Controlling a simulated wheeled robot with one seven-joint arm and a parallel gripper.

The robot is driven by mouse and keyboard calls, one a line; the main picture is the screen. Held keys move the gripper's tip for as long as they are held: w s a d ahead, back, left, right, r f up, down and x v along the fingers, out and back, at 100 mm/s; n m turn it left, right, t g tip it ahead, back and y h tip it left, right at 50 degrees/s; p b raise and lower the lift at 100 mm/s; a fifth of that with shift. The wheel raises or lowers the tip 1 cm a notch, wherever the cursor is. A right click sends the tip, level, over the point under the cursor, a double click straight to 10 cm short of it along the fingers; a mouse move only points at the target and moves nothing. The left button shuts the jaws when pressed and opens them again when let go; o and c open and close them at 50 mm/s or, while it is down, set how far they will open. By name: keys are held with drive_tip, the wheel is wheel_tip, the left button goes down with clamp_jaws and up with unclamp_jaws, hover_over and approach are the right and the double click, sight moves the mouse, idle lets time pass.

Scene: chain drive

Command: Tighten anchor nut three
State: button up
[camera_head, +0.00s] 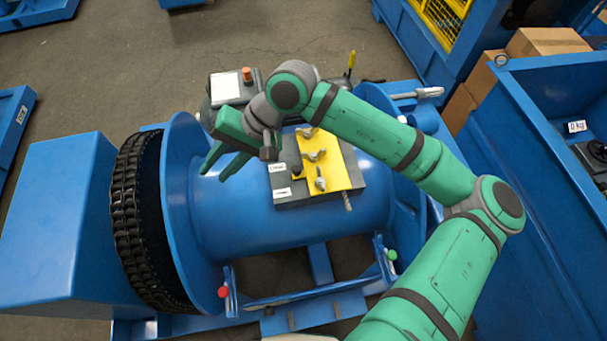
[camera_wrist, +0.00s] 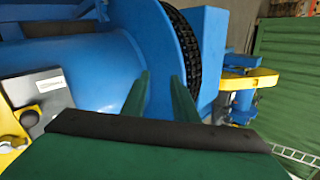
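Three metal wing nuts stand in a row on a yellow plate (camera_head: 345,172) on top of the blue drum: a far one (camera_head: 308,132), a middle one (camera_head: 314,155) and a near one (camera_head: 320,182). I cannot tell which is number three. My gripper (camera_head: 213,172) is left of the plate, over the drum near its flange, pointing down-left. Its two green fingers are apart with nothing between them; the wrist view shows the gap too (camera_wrist: 160,95). A yellow piece of the plate (camera_wrist: 8,130) shows at the left of the wrist view.
The blue drum (camera_head: 235,215) has a wide flange (camera_head: 180,200) and a black chain (camera_head: 140,220) at its left. A grey box with a white label (camera_head: 225,88) stands behind. A blue bin (camera_head: 530,150) and cardboard boxes (camera_head: 545,42) are at right. Open floor lies behind.

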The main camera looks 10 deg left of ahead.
drive_tip(key=w+d+f+n+t+h, duration=0.1)
drive_tip(key=w+d+f+h, duration=0.15)
drive_tip(key=d, duration=0.25)
drive_tip(key=w+d+f+t+h, duration=0.1)
drive_tip(key=w+d+h, duration=0.15)
drive_tip(key=d, duration=0.35)
drive_tip(key=t+h, duration=0.1)
drive_tip(key=h, duration=0.2)
hover_over(321, 177)
wheel_tip(321, 177, down, 2)
drive_tip(key=shift+f+n, duration=0.1)
drive_tip(key=shift+n, duration=0.3)
wheel_tip(321, 177, down, 10)
drive_tip(key=shift+r, duration=0.15)
clamp_jaws()
